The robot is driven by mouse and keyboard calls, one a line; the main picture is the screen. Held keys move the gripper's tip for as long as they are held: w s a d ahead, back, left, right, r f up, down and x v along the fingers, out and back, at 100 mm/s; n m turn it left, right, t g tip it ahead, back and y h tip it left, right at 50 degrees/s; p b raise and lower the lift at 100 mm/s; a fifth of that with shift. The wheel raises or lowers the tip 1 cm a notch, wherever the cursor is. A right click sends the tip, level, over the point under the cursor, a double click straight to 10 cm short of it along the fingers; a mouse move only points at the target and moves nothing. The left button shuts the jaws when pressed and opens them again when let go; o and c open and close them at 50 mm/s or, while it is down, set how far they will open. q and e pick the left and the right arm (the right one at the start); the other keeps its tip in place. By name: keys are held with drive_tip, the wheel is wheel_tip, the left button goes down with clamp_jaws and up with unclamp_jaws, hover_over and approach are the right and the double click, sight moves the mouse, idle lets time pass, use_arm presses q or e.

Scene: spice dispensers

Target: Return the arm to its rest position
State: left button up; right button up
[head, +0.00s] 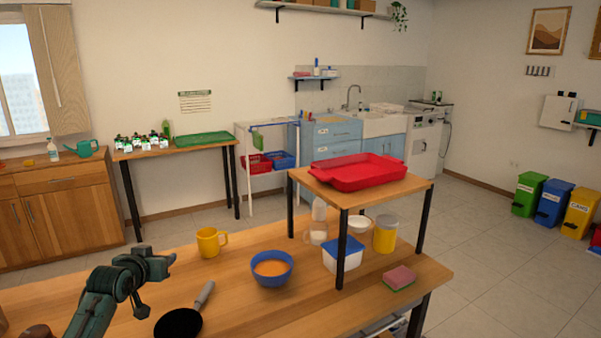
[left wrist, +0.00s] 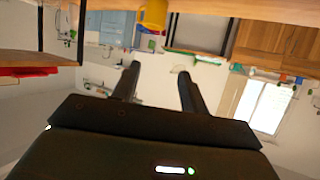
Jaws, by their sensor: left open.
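My left arm comes in at the lower left of the head view, folded above the near left part of the wooden table (head: 235,300). Its left gripper (head: 160,265) is raised over the table, left of the yellow mug (head: 208,243) and behind the black pan (head: 178,323). In the left wrist view the picture is upside down, and the two dark fingers of the left gripper (left wrist: 157,76) stand apart with nothing between them. The yellow mug also shows there at the top (left wrist: 153,15), beyond the fingers. My right gripper is not in view.
A blue bowl (head: 271,272), a white tub (head: 343,257), a yellow-sided jar (head: 385,236) and a pink sponge (head: 399,278) stand on the table. A raised shelf (head: 400,187) carries a red tray (head: 358,175). The air around the gripper looks clear.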

use_arm(q)
wheel_tip(320, 180, up, 5)
drive_tip(key=w+a+m+t+y, duration=0.1)
drive_tip(key=a+m+t+y, duration=0.1)
drive_tip(key=t, duration=0.1)
drive_tip(key=s+d+f+g+h, duration=0.1)
drive_tip(key=s+d+f, duration=0.3)
drive_tip(key=s+f, duration=0.2)
drive_tip(key=s+d+f+m+g+h, duration=0.1)
drive_tip(key=s+d+f, duration=0.4)
drive_tip(key=s+f, duration=0.1)
drive_tip(key=s+d+f+m+g+h, duration=0.1)
drive_tip(key=s+d+f, duration=0.3)
drive_tip(key=s+f, duration=0.3)
drive_tip(key=shift+d+f+h, duration=0.35)
drive_tip(key=shift+f+h, duration=0.05)
drive_tip(key=shift+f, duration=0.2)
drive_tip(key=s+d+f+g+h, duration=0.1)
drive_tip(key=s+d, duration=0.3)
drive_tip(key=s, duration=0.6)
drive_tip(key=s+d+f+n+g, duration=0.1)
drive_tip(key=s+d+f, duration=0.2)
drive_tip(key=s, duration=0.7)
drive_tip(key=shift+d+f+g+h, duration=0.35)
drive_tip(key=shift+d+g+h, duration=0.05)
drive_tip(key=shift+d, duration=0.1)
